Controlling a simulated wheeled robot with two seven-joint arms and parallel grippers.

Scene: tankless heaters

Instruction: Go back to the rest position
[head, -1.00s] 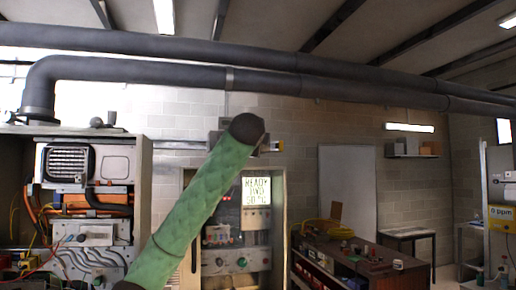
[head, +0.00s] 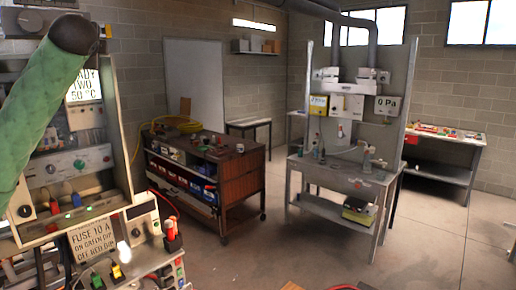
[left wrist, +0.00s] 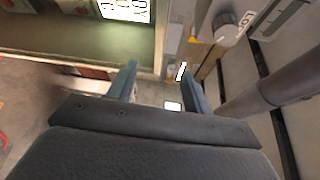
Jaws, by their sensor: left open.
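My left gripper (left wrist: 158,72) shows in the left wrist view with its two blue-grey fingers spread apart and nothing between them. Beyond the fingers are part of a lit sign (left wrist: 124,9) and a pale panel edge. In the head view a green-sleeved link of my arm (head: 38,105) with a dark rounded end crosses the left side. No gripper shows in the head view. My right gripper is in neither view.
A control panel (head: 78,165) with a lit display and switches stands close at the left. A wooden tool bench (head: 237,190) on casters is mid-left. A grey workbench (head: 335,180) with gauges stands at centre right. The floor (head: 430,240) at the right front is clear.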

